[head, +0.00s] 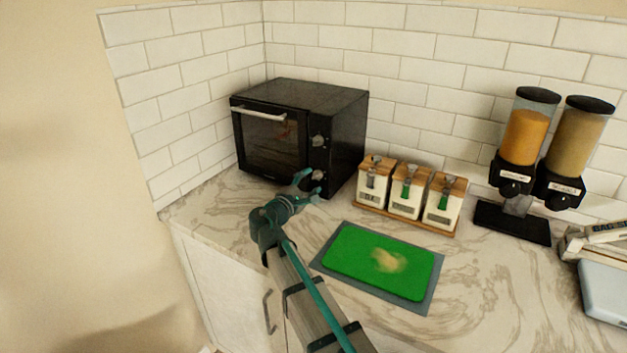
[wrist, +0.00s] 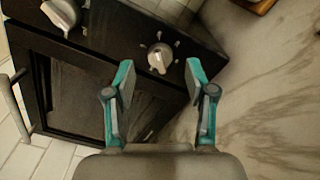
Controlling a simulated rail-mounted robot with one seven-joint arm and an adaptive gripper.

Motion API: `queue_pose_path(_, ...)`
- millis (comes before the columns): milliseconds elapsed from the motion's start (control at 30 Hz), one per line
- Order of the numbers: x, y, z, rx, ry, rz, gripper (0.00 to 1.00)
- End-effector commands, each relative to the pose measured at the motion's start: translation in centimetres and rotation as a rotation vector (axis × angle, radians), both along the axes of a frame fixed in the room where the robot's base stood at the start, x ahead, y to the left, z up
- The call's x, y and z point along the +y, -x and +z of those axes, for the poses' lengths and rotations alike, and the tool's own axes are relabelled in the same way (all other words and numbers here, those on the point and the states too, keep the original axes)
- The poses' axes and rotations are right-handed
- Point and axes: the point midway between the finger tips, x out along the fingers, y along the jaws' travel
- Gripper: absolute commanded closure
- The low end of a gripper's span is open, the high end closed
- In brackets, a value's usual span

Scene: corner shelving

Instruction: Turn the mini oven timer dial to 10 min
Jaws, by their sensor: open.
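The black mini oven (head: 335,105) stands in the counter's back left corner with its door shut. Its front right panel carries an upper dial (head: 318,140) and a lower dial (head: 318,175). In the wrist view one silver dial (wrist: 160,57) with marks around it lies beyond and between my fingertips, and the other dial (wrist: 62,14) is at the top left. I cannot read which one is the timer. My gripper (head: 304,186) is open and empty in front of the lower part of the panel, its teal fingers (wrist: 160,78) apart and seemingly short of the nearer dial.
Several white canisters (head: 405,195) on a wooden tray stand right of the oven. A green cutting board (head: 375,262) lies on the counter in front of them. Two food dispensers (head: 525,140) stand at the right. Marble counter (head: 205,215) is clear before the oven.

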Motion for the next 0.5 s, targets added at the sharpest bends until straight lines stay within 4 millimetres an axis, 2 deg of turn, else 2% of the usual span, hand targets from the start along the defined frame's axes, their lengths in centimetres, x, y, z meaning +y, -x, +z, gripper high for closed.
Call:
queue_pose_path(33,0.3,1.1,0.0,0.000,0.000,0.001,0.45)
queue_pose_path(200,1.8,4.2,0.0,-0.001,0.000,0.003,0.45)
queue_pose_path(500,3.7,7.8,0.0,0.000,0.000,0.001,0.45)
